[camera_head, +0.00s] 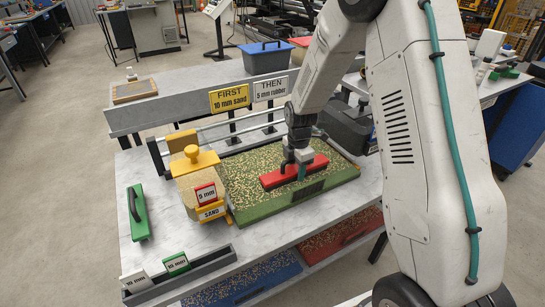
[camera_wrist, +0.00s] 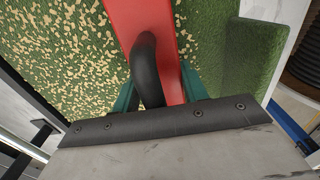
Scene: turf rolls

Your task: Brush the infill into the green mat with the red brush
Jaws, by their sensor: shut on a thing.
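The green mat (camera_head: 345,177) lies on the marble-look table, with tan infill specks scattered unevenly over its turf. The red brush (camera_head: 272,180) lies across the right part of the mat; it also shows in the wrist view (camera_wrist: 130,14). My gripper (camera_head: 302,170) is above the brush. In the wrist view its teal fingers (camera_wrist: 158,92) are shut on the brush's black handle (camera_wrist: 149,60). The brush seems to rest on the turf, but its bristles are hidden. Bare green shows beside the brush at the right in the wrist view.
A yellow-topped sand hopper (camera_head: 195,180) with a red 5 mm tag stands at the mat's left edge. A green tool (camera_head: 138,212) lies farther left. A grey tag tray (camera_head: 205,268) is at the front. Two signs (camera_head: 229,98) (camera_head: 270,89) stand behind the mat.

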